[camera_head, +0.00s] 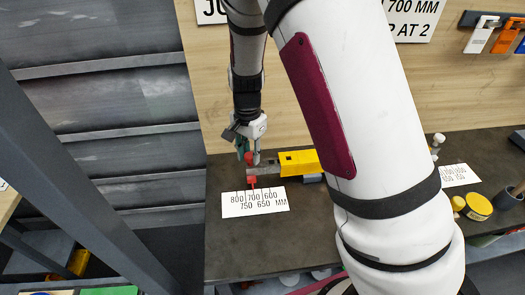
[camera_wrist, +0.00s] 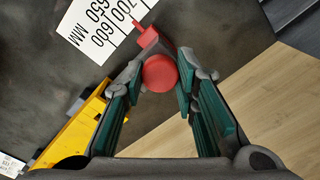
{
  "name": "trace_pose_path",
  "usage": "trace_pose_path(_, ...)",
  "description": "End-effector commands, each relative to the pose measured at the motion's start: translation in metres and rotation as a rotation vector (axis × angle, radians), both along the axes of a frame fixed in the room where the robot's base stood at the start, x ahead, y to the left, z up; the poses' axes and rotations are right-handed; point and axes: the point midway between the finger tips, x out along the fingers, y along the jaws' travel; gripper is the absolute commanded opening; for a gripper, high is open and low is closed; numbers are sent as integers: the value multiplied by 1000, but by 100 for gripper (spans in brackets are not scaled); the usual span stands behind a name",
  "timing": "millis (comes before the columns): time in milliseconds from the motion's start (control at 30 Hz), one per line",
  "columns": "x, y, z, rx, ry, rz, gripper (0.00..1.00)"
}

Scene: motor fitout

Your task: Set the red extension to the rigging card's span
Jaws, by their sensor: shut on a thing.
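My gripper (camera_head: 248,156) is shut on the round red knob (camera_wrist: 160,73) of the red extension, which shows between the fingertips in the wrist view. In the head view the knob sits at the left end of a grey bar beside a yellow body (camera_head: 298,162). A red pointer (camera_head: 252,181) juts from the bar toward a white scale card (camera_head: 234,211) marked 800 to 600 MM. The pointer stands at about the 700 mark; its exact alignment is too small to tell. The rigging card (camera_head: 410,22) on the wall reads "700 MM", with part of it hidden by my arm.
Coloured clips (camera_head: 480,36) hang on the wall at upper right. My arm covers the bench's middle. The bench front (camera_head: 240,250) is bare.

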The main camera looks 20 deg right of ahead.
Motion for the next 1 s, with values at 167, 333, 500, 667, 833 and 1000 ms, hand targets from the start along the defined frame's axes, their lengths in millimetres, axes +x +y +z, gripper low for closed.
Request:
trace_pose_path(167, 1, 0, 1, -1, -2, -1, 0)
trace_pose_path(333, 1, 0, 1, -1, -2, -2, 43)
trace_pose_path(500, 1, 0, 0, -2, -1, -2, 47)
trace_pose_path(667, 1, -1, 1, -1, -1, -1, 47)
trace_pose_path(833, 1, 0, 15, 0, -4, 0, 47)
trace_pose_path(1000, 2, 0, 47, 0, -6, 0, 47)
